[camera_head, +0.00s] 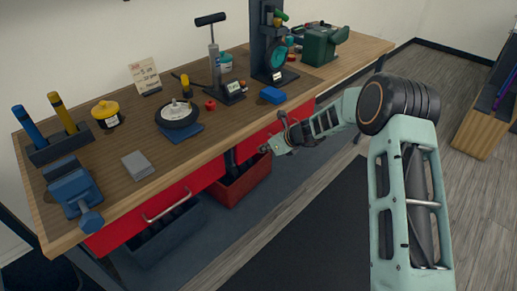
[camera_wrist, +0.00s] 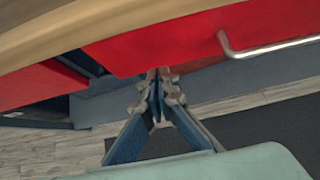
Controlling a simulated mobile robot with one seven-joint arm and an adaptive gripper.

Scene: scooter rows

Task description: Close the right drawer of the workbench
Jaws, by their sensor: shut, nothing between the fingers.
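The workbench (camera_head: 120,195) has two red drawer fronts under its wooden top in the head view. The left drawer (camera_head: 140,217) has a metal bar handle. The right drawer (camera_head: 262,138) shows partly behind my gripper (camera_head: 268,148); how far it stands out is hard to tell there. In the wrist view a red drawer front (camera_wrist: 165,38) with a metal handle (camera_wrist: 270,48) is close, with a dark gap to its left. My gripper (camera_wrist: 158,82) is shut and empty, its tips at the front's lower edge. I cannot tell whether they touch it.
A red bin (camera_head: 243,182) and a dark blue bin (camera_head: 165,235) stand on the lower shelf. Tools, a blue vise (camera_head: 75,192) and a green machine (camera_head: 320,45) stand on the top. A dark mat (camera_head: 320,235) and clear floor lie in front.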

